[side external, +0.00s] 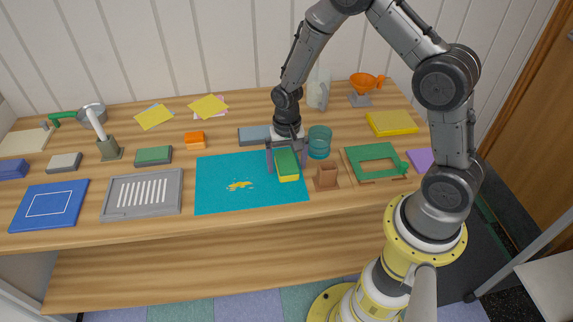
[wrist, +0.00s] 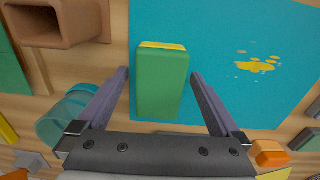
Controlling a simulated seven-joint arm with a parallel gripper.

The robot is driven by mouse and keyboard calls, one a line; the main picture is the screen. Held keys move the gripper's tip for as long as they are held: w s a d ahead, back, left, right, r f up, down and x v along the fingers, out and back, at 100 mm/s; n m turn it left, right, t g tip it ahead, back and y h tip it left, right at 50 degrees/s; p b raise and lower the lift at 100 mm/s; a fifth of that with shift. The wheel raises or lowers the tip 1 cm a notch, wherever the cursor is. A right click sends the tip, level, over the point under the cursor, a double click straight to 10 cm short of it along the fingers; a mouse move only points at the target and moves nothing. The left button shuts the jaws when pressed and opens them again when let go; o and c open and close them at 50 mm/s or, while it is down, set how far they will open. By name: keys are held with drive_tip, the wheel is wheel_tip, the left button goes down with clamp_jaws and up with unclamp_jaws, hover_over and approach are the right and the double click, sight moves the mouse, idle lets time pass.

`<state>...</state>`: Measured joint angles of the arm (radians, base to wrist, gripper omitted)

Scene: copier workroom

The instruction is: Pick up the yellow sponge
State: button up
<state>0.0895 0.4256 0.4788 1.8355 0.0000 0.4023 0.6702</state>
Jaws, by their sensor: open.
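The sponge (side external: 286,166) is a block with a green upper face and a yellow lower layer. It lies on the right part of the teal mat (side external: 215,170). In the wrist view the sponge (wrist: 162,85) sits between my fingers, its yellow edge showing at the far end. My gripper (side external: 287,172) is open above and around the sponge, one finger on each side. In the wrist view, gaps show between the sponge and both fingertips of my gripper (wrist: 159,73). A yellow spill (side external: 240,186) marks the mat left of the sponge.
A brown square holder (side external: 326,178) and a teal cup (side external: 319,142) stand close to the right of the sponge. A grey-blue block (side external: 254,135) lies behind. A green frame (side external: 375,160) is further right. The mat's left part is clear apart from the spill.

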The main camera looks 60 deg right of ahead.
drive_tip(key=shift+f, duration=0.3)
drive_tip(key=c, duration=1.4)
drive_tip(key=shift+o, duration=0.2)
drive_tip(key=shift+r, duration=0.2)
drive_tip(key=shift+r, duration=0.2)
wheel_tip(320, 180, up, 2)
drive_tip(key=shift+r, duration=0.15)
drive_tip(key=s+a+r, duration=0.1)
drive_tip(key=s+r, duration=0.9)
drive_tip(key=s, duration=0.4)
drive_tip(key=shift+a, duration=0.1)
